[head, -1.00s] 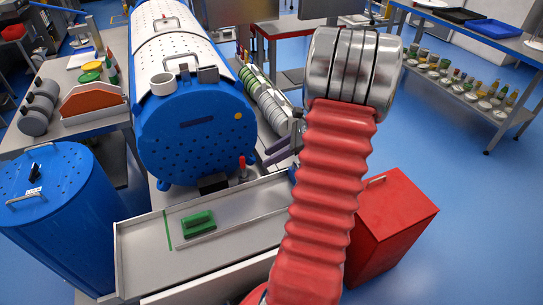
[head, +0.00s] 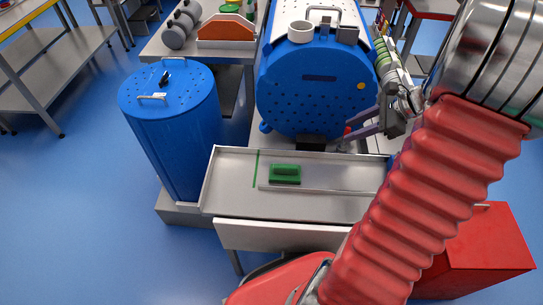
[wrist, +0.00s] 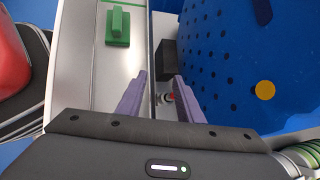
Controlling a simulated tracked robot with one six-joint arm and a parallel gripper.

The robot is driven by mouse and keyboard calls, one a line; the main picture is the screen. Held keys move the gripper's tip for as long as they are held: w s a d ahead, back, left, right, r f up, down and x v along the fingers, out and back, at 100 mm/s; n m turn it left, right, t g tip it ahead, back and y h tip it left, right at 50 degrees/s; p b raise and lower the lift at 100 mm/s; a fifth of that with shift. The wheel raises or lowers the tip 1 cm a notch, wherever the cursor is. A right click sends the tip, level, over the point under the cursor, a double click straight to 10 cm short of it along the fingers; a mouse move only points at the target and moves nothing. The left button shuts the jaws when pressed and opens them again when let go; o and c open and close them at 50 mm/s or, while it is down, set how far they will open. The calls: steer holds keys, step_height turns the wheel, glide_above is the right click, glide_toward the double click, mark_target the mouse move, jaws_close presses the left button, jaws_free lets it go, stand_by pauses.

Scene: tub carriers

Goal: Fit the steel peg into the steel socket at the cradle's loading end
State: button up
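A small piece with a red top (head: 347,131) stands at the near end of the blue tub, mostly hidden by my gripper in the head view. I cannot tell whether this is the peg or the socket. My gripper (head: 350,138) has its purple fingers apart around this piece; they also show in the wrist view (wrist: 160,80), with gaps visible. I cannot make out a separate steel peg or socket. The cradle under the tub is mostly hidden.
The blue perforated tub (head: 318,95) lies just beyond my gripper, with a black block (head: 310,143) at its foot. A steel tray (head: 225,185) in front holds a green block (head: 285,174). A blue drum (head: 170,125) stands left, a red cabinet (head: 480,250) right.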

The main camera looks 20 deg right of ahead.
steer(key=s+a+r+n+h, duration=0.1)
steer(key=s+a+r+n, duration=0.2)
steer(key=a+n, duration=0.5)
steer(key=s+a+r+n+h, duration=0.2)
steer(key=a+r+n, duration=0.3)
steer(key=a+n, duration=0.3)
steer(key=s+a+r+n+h, duration=0.2)
steer(key=s+a+r+n, duration=0.2)
steer(key=a+n, duration=0.5)
steer(key=a, duration=0.5)
steer(key=shift+a+r, duration=0.35)
steer(key=shift+a, duration=0.05)
